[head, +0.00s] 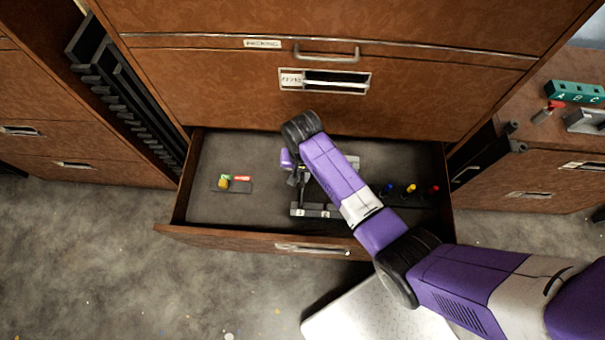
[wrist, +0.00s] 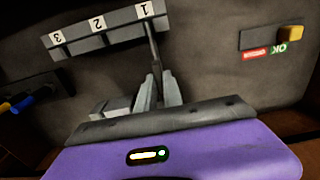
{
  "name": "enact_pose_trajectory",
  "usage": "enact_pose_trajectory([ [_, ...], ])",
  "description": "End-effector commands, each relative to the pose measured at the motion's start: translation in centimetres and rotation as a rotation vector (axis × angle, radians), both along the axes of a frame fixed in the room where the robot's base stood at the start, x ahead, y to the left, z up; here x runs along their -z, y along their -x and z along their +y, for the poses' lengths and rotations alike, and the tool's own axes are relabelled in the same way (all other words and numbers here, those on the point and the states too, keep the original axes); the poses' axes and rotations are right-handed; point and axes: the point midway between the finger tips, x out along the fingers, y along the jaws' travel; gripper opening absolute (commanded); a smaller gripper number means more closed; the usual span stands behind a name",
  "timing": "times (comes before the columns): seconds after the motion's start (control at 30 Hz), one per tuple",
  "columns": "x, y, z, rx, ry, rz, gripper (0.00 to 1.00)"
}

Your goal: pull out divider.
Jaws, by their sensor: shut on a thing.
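A thin dark piece, which looks like the divider (wrist: 152,45), runs from my gripper (wrist: 158,88) to the block end marked 1 in the wrist view. My gripper is shut on it, with the fingertips close together. The grey slotted block (wrist: 108,36) carries white labels 1, 2 and 3. In the head view this block (head: 306,211) lies in the open drawer, and my gripper (head: 298,181) is just above and behind it. My arm hides part of the block there. I cannot tell whether the divider's far end is still seated in the block.
The open drawer (head: 205,215) has walls around my gripper. A small panel with a yellow switch (head: 237,184) is at its left; blue, yellow and red knobs (head: 410,190) are at its right. The closed cabinet front (head: 210,85) rises behind. The drawer's left floor is mostly free.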

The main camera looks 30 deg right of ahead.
Motion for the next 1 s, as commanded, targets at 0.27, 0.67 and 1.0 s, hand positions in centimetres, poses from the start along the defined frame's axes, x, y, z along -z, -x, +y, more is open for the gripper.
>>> enact_pose_trajectory([
  [0.27, -0.4, 0.0, 0.0, 0.000, 0.001, -0.001, 0.00],
  [0.67, -0.9, 0.0, 0.0, 0.000, 0.000, 0.000, 0.00],
  [1.0, -1.3, 0.0, 0.0, 0.000, 0.001, -0.001, 0.00],
])
